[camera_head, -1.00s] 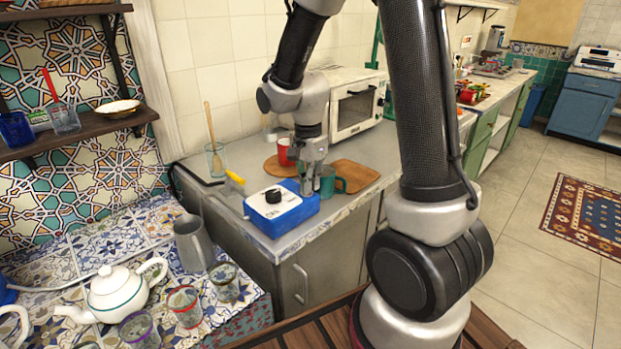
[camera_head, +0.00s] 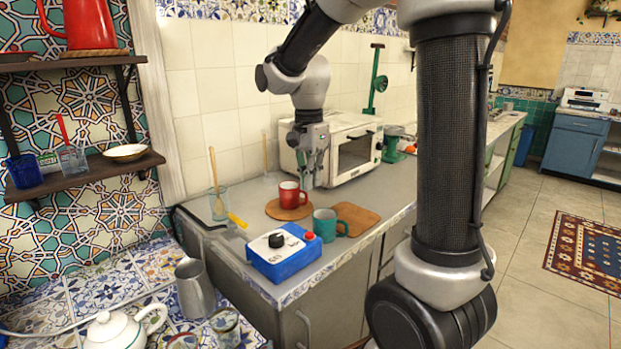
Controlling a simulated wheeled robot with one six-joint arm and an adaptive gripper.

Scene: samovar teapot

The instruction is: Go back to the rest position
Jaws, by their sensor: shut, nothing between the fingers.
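My gripper (camera_head: 308,180) hangs from my arm over the grey counter (camera_head: 240,236), in front of the white toaster oven (camera_head: 335,148). It points down and is shut and empty. A red mug (camera_head: 291,195) on a round wooden board stands just left of and below its fingertips. A teal mug (camera_head: 325,225) stands nearer the counter's front edge. A blue and white box with a black knob and a red button (camera_head: 282,255) sits at the front of the counter.
A glass with utensils (camera_head: 219,204) stands at the counter's left. A grey pitcher (camera_head: 194,290) and a white teapot (camera_head: 114,331) stand on the lower tiled surface. A shelf (camera_head: 95,176) with a bowl is on the left wall. Floor at right is open.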

